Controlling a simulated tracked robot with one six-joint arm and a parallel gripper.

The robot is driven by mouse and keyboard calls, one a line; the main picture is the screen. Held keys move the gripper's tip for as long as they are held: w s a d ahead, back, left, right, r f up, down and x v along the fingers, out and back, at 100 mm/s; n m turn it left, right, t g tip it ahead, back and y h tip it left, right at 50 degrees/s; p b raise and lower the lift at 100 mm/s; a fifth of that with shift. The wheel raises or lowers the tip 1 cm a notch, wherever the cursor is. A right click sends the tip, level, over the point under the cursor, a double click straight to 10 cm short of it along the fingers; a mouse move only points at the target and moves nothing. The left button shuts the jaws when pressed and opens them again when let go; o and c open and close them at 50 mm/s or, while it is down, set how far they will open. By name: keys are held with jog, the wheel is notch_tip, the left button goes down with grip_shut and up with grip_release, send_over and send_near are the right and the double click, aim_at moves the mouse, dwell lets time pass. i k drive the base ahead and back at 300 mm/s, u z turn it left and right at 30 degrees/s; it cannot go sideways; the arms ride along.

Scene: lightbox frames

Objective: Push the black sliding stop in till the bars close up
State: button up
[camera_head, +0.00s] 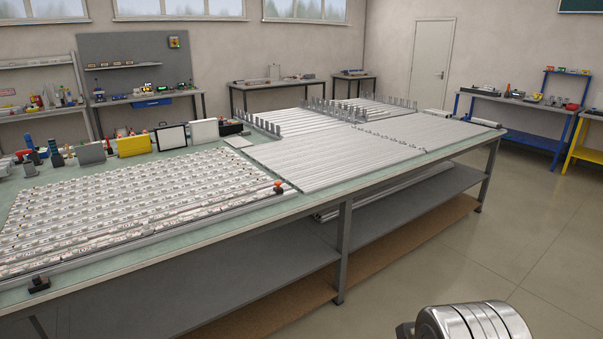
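A small black block (39,285), which looks like the sliding stop, sits on the table's front edge at the far left, by a long rail (130,246). Rows of pale bars with small printed marks (120,205) lie side by side on the left half of the table, with narrow gaps showing between rows. A red-orange knob on a dark base (278,187) stands at the right end of these rows. My gripper's fingers are not in view. A shiny ribbed metal part at the lower right looks like part of my arm, apart from the table.
Plain silver bars (340,150) cover the table's right half, with upright grey pegs (335,108) behind them. A yellow case (133,146), a framed white panel (171,137) and small items line the back left edge. The floor (480,240) at right is clear.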

aim_at(278, 190)
jog(key=z, duration=0.1)
jog(key=i, duration=1.7)
jog(key=u, duration=1.1)
jog(key=i, duration=0.9)
jog(key=u, duration=0.65)
